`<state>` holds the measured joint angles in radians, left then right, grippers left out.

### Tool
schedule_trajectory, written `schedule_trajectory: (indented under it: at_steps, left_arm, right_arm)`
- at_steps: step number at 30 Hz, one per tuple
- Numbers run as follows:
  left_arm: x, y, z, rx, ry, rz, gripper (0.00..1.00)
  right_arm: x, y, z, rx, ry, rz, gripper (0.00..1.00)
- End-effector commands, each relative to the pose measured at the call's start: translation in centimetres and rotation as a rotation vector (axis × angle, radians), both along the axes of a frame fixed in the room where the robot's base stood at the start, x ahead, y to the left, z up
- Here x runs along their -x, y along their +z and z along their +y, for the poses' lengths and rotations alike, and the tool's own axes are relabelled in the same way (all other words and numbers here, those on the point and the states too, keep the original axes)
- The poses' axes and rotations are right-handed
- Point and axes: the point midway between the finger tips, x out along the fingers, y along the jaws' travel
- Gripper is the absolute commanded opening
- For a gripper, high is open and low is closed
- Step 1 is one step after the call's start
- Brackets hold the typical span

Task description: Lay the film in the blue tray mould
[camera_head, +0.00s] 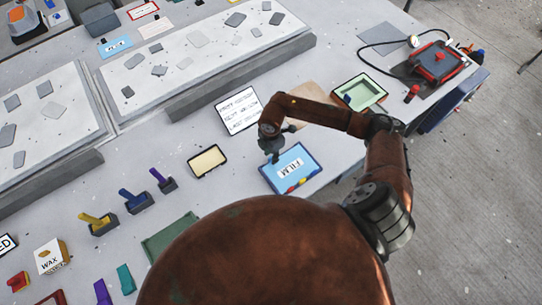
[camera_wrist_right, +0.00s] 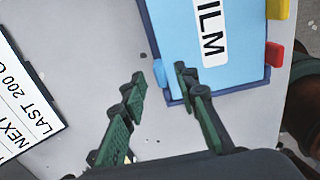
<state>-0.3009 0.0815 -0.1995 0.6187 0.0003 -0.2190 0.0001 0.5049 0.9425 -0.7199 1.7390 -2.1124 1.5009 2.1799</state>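A blue rectangular holder (camera_head: 272,178) with a white FILM label (camera_head: 296,166) lies on the table, with yellow, red and blue tabs along its near edge. It also shows at the top of the right wrist view (camera_wrist_right: 178,55). My right gripper (camera_head: 272,157) is above the holder's left edge. In the right wrist view the gripper (camera_wrist_right: 160,115) is open, its fingers apart with nothing between them. One finger overlaps the holder's edge in that view; contact cannot be told. I cannot clearly pick out a blue tray mould. My left gripper is not in view.
A white text card (camera_head: 238,111) and a dark-framed cream tray (camera_head: 207,161) lie left of the holder. A green tray (camera_head: 375,82) is at the back right, near a red device (camera_head: 437,62). Small coloured tools (camera_head: 135,200) stand at left. Bare table lies between.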

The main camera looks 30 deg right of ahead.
Motion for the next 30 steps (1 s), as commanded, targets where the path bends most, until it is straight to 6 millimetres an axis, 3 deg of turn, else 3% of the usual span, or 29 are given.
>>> schedule_trajectory:
  at_steps: [9, 15, 21, 30]
  left_arm:
    - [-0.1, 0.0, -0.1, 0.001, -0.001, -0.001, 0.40]
    - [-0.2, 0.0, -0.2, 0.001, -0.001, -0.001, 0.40]
    - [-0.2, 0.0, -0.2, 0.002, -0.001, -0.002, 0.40]
    - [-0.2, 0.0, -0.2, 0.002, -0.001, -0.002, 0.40]
  right_arm:
    - [-0.1, 6.5, 0.0, 0.001, 0.002, -0.004, 0.28]
    - [0.0, 9.6, 0.0, 0.001, 0.001, -0.002, 0.28]
    - [0.1, 10.9, 0.0, 0.001, 0.001, 0.000, 0.28]
    - [0.1, 11.0, 0.0, 0.000, 0.000, 0.000, 0.28]
